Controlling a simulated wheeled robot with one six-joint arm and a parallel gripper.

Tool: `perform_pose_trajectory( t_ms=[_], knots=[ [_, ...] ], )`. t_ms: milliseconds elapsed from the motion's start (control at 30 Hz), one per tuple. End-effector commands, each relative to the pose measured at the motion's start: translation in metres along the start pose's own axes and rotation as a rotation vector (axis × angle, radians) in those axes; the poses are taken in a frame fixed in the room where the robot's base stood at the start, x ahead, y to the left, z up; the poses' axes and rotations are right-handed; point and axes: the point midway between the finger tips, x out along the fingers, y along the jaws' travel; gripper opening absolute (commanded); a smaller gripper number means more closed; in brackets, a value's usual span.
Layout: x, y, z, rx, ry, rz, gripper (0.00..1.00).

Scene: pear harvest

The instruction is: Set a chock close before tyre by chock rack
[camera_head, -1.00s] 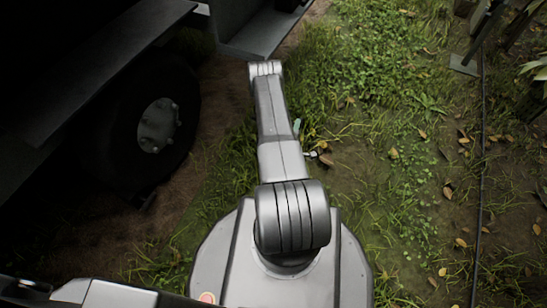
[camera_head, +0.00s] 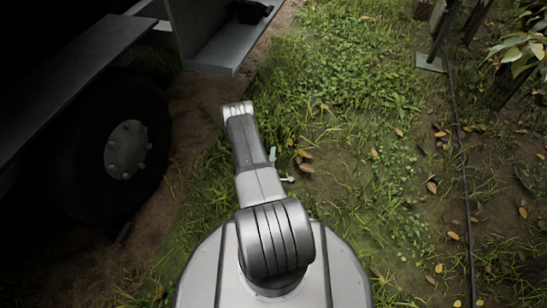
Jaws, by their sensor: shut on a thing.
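The tyre (camera_head: 108,140) of the dark vehicle stands at the left, with a grey bolted hub. The grey metal rack (camera_head: 220,45) is ahead of it at the top, and a black block, likely a chock (camera_head: 250,11), lies on it. A small dark shape (camera_head: 124,232) is on the ground by the tyre's near side; I cannot tell what it is. My arm reaches forward to the right of the tyre.
The vehicle's dark side ledge (camera_head: 85,60) overhangs the tyre. Bare soil (camera_head: 185,150) runs beside the tyre, and open grass lies to the right. A post foot (camera_head: 430,62) and a thin dark hose (camera_head: 465,190) are further right.

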Motion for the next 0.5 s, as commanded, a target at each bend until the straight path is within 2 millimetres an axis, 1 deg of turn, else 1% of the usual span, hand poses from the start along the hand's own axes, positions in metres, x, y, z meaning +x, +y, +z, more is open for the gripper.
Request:
perform_pose_trajectory(
  t_ms=[267,500],
  knots=[
    [0.0013,0.0011,-0.0004,0.003,-0.001,0.006,0.0],
    [0.0012,-0.0055,-0.0013,0.003,-0.001,0.005,0.0]
  ],
)
